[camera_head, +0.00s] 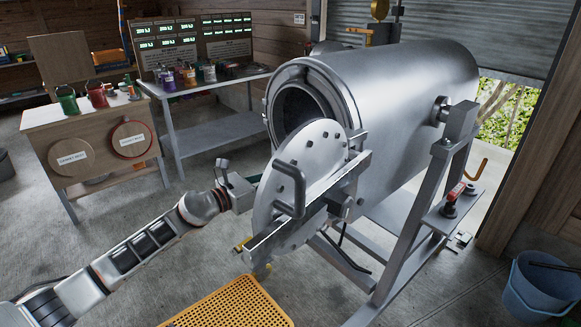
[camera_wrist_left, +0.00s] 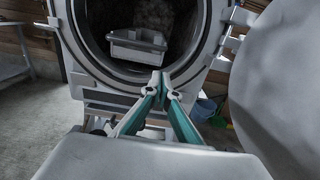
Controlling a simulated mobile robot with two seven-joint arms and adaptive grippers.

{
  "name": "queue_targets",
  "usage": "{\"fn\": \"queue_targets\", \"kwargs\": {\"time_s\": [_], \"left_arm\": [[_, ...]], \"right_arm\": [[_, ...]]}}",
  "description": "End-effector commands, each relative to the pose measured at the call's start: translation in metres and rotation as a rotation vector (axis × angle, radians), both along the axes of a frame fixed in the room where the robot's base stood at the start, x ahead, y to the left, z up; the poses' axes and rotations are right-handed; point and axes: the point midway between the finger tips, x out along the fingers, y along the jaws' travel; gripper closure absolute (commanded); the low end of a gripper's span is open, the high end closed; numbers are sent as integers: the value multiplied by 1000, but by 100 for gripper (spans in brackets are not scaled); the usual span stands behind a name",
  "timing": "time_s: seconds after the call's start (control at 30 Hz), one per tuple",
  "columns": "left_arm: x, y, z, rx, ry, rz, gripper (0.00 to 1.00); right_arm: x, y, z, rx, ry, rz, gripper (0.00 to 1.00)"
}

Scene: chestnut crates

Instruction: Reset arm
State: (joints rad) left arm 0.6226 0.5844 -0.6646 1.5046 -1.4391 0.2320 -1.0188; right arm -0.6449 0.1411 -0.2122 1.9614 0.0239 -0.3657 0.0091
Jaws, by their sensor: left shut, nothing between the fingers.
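My left arm comes in from the left in the head view, and its gripper (camera_head: 254,179) is beside the round door (camera_head: 283,222), with its fingertips partly hidden behind the door. In the left wrist view the two green-sided fingers (camera_wrist_left: 162,82) are together with nothing between them. They point at the open mouth of the metal drum (camera_head: 405,95). The drum's rim (camera_wrist_left: 85,38) surrounds a pale tray (camera_wrist_left: 137,44) inside. The door (camera_wrist_left: 288,85) stands open at the right of that view. My right gripper is not in view.
A yellow perforated panel (camera_head: 230,305) is low in front. A wooden stand (camera_head: 85,125) with cans and a metal table (camera_head: 215,133) are at the left. The drum's frame (camera_head: 415,225) and a blue bucket (camera_head: 540,290) are at the right. Concrete floor lies bare at left.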

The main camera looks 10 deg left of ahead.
Motion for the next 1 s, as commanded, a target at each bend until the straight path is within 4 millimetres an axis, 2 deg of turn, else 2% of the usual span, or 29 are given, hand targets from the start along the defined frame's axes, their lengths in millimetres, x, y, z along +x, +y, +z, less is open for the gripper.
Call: {"fn": "queue_targets", "kwargs": {"time_s": [0.13,0.23,0.47,0.77,0.87,1.0], "left_arm": [[-10,1,-6,-33,22,-1,100],[-25,-8,-24,-155,102,1,100],[-85,-24,-93,-718,471,70,100],[-184,-7,-201,-1513,966,317,100],[-226,1,-239,-1776,1105,437,100],[-292,13,-288,-2137,1257,630,100]], "right_arm": [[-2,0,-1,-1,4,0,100],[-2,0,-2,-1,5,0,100],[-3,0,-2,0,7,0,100],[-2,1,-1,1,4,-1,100],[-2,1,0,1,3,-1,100],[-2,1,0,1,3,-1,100]]}}
